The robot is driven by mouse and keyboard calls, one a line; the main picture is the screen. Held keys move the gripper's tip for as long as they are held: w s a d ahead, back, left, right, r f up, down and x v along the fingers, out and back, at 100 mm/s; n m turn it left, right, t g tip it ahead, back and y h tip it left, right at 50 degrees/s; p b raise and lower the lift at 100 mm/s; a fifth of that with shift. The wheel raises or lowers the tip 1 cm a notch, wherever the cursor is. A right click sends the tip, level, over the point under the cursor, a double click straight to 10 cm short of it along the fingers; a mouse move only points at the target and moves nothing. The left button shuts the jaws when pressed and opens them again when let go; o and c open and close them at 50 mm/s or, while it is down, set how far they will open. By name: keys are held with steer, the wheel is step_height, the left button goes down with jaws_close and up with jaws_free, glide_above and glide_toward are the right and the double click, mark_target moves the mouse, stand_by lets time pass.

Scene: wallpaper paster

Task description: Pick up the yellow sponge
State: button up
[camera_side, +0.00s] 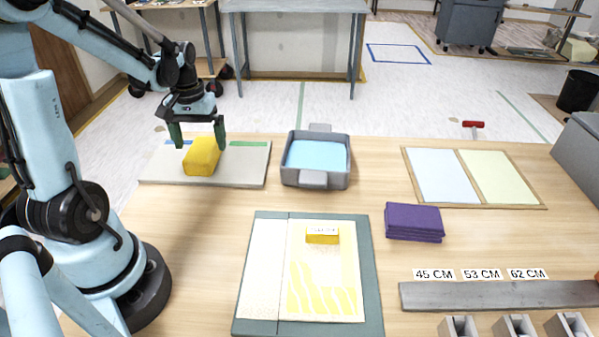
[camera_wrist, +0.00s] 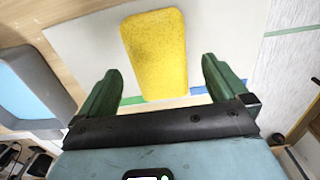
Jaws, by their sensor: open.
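The yellow sponge (camera_side: 202,156) lies on a pale board (camera_side: 250,165) at the back left of the table in the side view. My gripper (camera_side: 198,142) is above the sponge, with its green fingers spread apart and nothing between them. In the wrist view the sponge (camera_wrist: 155,55) shows as a speckled yellow block. It lies just beyond the two green fingertips (camera_wrist: 162,75), between their lines, tilted slightly relative to them. I cannot tell whether either finger touches it.
A grey tray with blue liquid (camera_side: 316,178) stands right of the board. A green mat (camera_side: 372,290) with patterned paper and a small yellow block (camera_side: 322,235) lies in front. A folded purple cloth (camera_side: 414,222) and a framed two-panel board (camera_side: 472,205) are to the right.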

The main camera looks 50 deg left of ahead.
mark_target(201, 148)
steer(key=shift+d+f, duration=0.1)
steer(key=shift+f, duration=1.55)
steer(key=c, duration=1)
steer(key=shift+r, duration=0.15)
steer(key=shift+c, duration=0.2)
steer(key=shift+r, duration=0.4)
steer(key=r, duration=0.3)
steer(key=shift+d+r, duration=0.3)
steer(key=shift+d, duration=0.1)
steer(key=w+d+r, duration=0.1)
steer(key=d+r, duration=0.5)
steer(key=d, duration=0.4)
steer(key=shift+d+r, duration=0.2)
steer(key=shift+d, duration=0.2)
steer(key=shift+w, duration=0.1)
